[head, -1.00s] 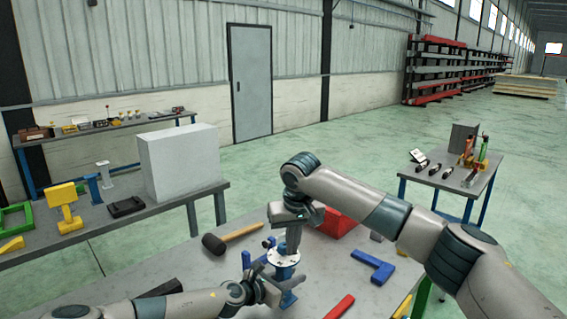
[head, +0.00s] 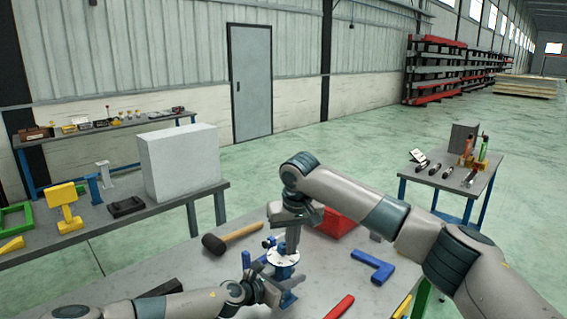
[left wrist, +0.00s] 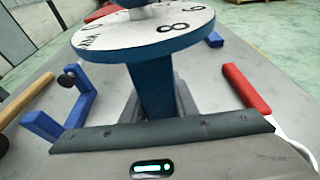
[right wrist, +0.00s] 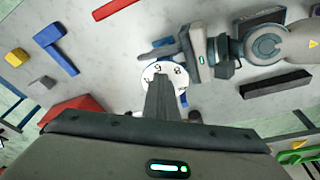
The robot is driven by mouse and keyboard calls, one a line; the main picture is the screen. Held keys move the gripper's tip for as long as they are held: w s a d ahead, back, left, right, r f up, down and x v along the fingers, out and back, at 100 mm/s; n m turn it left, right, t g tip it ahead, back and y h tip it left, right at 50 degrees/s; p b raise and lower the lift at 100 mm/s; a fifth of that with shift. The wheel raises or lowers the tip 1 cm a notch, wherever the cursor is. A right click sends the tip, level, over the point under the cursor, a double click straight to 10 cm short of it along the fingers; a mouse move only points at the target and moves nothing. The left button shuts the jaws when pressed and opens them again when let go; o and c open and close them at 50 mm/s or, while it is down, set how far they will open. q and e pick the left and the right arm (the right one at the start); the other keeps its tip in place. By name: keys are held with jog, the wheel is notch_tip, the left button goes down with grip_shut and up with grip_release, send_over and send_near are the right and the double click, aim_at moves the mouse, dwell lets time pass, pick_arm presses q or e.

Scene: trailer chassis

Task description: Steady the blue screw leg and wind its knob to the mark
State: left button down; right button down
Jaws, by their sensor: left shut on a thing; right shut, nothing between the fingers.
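The blue screw leg stands upright on the grey table, with a white numbered dial (head: 282,257) around its top. In the left wrist view its blue post (left wrist: 155,90) rises between my fingers below the dial (left wrist: 145,35). My left gripper (head: 284,292) is shut on this post from the side. My right gripper (head: 292,248) points down over the dial, shut and empty. In the right wrist view its fingers (right wrist: 160,103) cover part of the dial (right wrist: 151,74) and hide the knob. I cannot tell whether they touch it, and the mark is not clear.
A mallet (head: 232,238) lies behind the leg on the left. A red box (head: 338,225) is behind on the right, and a blue angled piece (head: 373,266) lies to the right. A red-handled tool (head: 340,307) is near the front. Bare table separates these.

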jog(key=shift+s+a, duration=0.25)
jog(key=shift+a, duration=0.25)
jog(key=shift+a, duration=0.3)
jog(key=shift+a, duration=0.45)
dwell(0.3)
jog(key=shift+s, duration=0.15)
jog(key=shift+s, duration=0.3)
dwell(0.3)
notch_tip(320, 180, up, 6)
dwell(0.7)
jog(key=shift+d, duration=0.1)
